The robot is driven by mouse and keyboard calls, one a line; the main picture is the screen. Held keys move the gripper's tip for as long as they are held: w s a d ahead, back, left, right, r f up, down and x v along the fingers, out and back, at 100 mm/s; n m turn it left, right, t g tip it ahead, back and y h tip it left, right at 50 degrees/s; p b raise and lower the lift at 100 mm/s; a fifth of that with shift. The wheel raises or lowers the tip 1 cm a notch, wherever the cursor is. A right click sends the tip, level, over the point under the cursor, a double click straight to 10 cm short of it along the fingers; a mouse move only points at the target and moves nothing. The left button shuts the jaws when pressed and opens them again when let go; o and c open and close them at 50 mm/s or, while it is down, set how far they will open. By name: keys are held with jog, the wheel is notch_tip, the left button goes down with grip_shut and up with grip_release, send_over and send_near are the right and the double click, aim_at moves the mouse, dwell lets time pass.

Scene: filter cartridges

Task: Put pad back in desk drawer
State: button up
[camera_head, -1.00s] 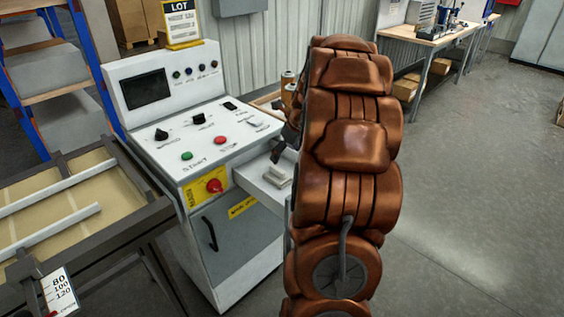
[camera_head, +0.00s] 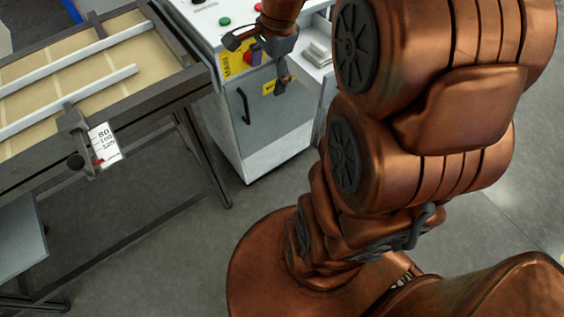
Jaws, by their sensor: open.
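My gripper (camera_head: 259,62) hangs in front of the white control cabinet, fingers apart and pointing down and to the left. I see nothing held between them. To its right, an open white drawer (camera_head: 325,76) sticks out of the cabinet, partly hidden by my arm. A small pale block (camera_head: 318,51), which may be the pad, lies in the drawer. The gripper is apart from it. I cannot make out the block's details.
The white cabinet (camera_head: 262,139) has a grey door with a dark handle, a green button (camera_head: 224,21) and a red stop button partly behind my gripper. A framed conveyor table (camera_head: 150,98) with a number card (camera_head: 105,145) stands at left. Grey floor lies between them.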

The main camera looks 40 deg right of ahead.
jog(key=s+a+f+n+g, duration=0.1)
jog(key=s+a+n, duration=0.4)
jog(key=s+n, duration=0.4)
jog(key=s+a+f+n+g+h, duration=0.1)
jog(key=s+a+n+g, duration=0.1)
jog(key=s+a+n, duration=0.4)
jog(key=s+n, duration=0.3)
jog(key=s, duration=0.1)
jog(key=shift+s+f, duration=0.15)
jog(key=shift+s, duration=0.2)
notch_tip(320, 180, up, 4)
jog(key=p, duration=0.4)
